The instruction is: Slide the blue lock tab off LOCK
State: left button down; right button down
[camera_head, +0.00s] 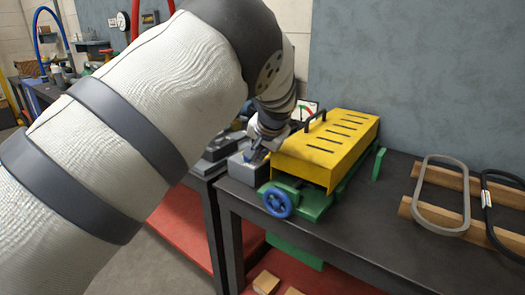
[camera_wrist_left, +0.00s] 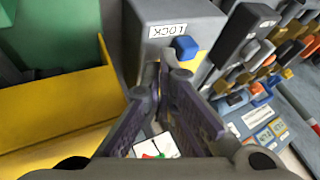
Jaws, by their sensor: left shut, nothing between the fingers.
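The grey lock box (camera_wrist_left: 200,14) carries a white LOCK label (camera_wrist_left: 168,29), upside down in the left wrist view. The blue lock tab (camera_wrist_left: 187,47) sits at the box's edge, beside the label. My left gripper (camera_wrist_left: 164,72) is shut and empty. Its fingertips are just below and left of the tab in that view; I cannot tell whether they touch it. In the head view the left gripper (camera_head: 257,150) is over the grey box (camera_head: 246,172), beside the yellow motor cover, and hides most of the tab. My right gripper is not in view.
The yellow slotted cover (camera_head: 335,140) with a black handle stands on a green base with a blue handwheel (camera_head: 277,203). Tools crowd the right side of the wrist view. Belts (camera_head: 440,195) on wooden strips lie at right on the dark table (camera_head: 350,225), whose front middle is clear.

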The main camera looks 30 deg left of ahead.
pick_arm(q)
jog(key=shift+w+a, duration=0.15)
jog(key=shift+a, duration=1.7)
jog(key=shift+d+r, duration=0.1)
jog(key=shift+r, duration=0.05)
